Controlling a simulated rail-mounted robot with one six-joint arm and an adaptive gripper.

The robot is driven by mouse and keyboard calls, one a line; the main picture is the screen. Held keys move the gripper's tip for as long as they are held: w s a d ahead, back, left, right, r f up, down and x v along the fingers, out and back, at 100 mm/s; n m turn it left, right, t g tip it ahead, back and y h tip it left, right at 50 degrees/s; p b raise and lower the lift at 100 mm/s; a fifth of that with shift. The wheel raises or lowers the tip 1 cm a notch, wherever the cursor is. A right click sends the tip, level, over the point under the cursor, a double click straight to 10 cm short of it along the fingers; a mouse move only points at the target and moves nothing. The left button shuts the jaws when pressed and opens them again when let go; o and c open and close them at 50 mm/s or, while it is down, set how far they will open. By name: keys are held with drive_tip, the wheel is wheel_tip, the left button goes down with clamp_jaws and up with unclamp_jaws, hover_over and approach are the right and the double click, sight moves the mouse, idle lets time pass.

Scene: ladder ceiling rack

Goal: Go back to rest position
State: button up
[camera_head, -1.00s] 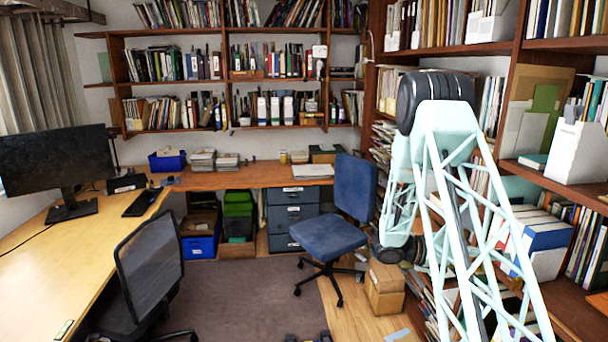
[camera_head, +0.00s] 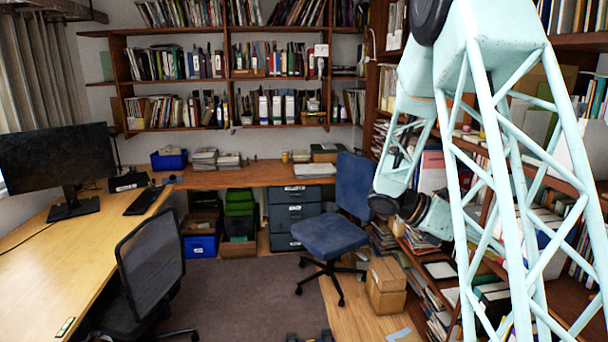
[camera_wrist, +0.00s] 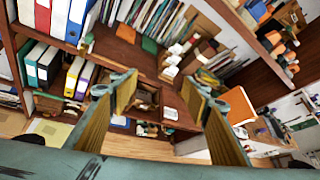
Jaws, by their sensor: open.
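My gripper (camera_wrist: 165,98) shows in the wrist view with its two fingers spread wide apart. Nothing is held between them. Beyond the fingers are wooden shelves with binders and books, seen tilted. In the head view my arm is bent on the right side, in front of the right-hand shelves. Its forearm hangs down from the elbow at the top of the picture. The fingertips cannot be clearly made out there.
A blue office chair (camera_head: 330,235) stands left of my arm, with cardboard boxes (camera_head: 386,285) beside it. The right-hand bookcase (camera_head: 590,195) is close behind the arm. A black chair (camera_head: 150,265) and desk (camera_head: 100,245) are at left. The carpet (camera_head: 245,300) is mostly clear.

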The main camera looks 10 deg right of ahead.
drive_tip(key=s+a+r+m+t+y+b, duration=0.1)
drive_tip(key=s+a+r+m+t+y, duration=0.2)
drive_tip(key=a, duration=1.1)
drive_tip(key=s+a+r+m+t+y+b, duration=0.1)
drive_tip(key=s+a+r+m+t+y, duration=0.2)
drive_tip(key=s+a+m, duration=0.6)
drive_tip(key=s+a+r+m+t+y+b, duration=0.1)
drive_tip(key=s+a+r+m+t+y, duration=0.2)
drive_tip(key=s+a, duration=1)
drive_tip(key=shift+s+a+r+m+t+y, duration=0.2)
drive_tip(key=shift+a+r+m+t+y, duration=0.25)
drive_tip(key=shift+a+m+y, duration=2.1)
drive_tip(key=shift+a+n+h, duration=0.65)
drive_tip(key=shift+a+h, duration=0.25)
drive_tip(key=shift+h, duration=0.25)
